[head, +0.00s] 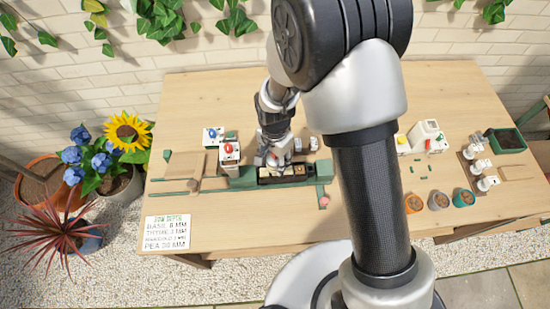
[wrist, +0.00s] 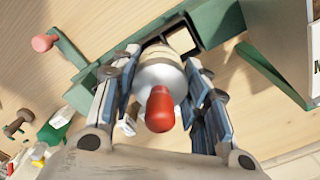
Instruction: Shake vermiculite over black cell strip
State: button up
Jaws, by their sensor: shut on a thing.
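My gripper (wrist: 155,85) is shut around a white round shaker (wrist: 160,75) with a red end (wrist: 160,108), which faces the wrist camera. In the head view my gripper (head: 274,157) is low over the black cell strip (head: 268,181), which sits in a green holder (head: 242,180) near the table's middle. In the wrist view part of the strip (wrist: 182,40) shows beyond the shaker, with one pale cell visible; the shaker hides the rest. The shaker's far end and any falling grains cannot be made out.
White boxes with a red top (head: 229,150) and a blue mark (head: 212,135) stand left of the strip. A sow-depth card (head: 167,233) lies at the front left. The front middle is bare.

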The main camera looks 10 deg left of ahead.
jog(key=shift+w+d, duration=0.2)
jog(key=shift+d, duration=0.6)
jog(key=shift+w+d+p, duration=0.15)
jog(key=shift+d+p, duration=0.5)
jog(key=shift+p, duration=0.1)
jog(key=shift+w+d+p, duration=0.15)
jog(key=shift+d+p, duration=0.45)
jog(key=shift+p, duration=0.15)
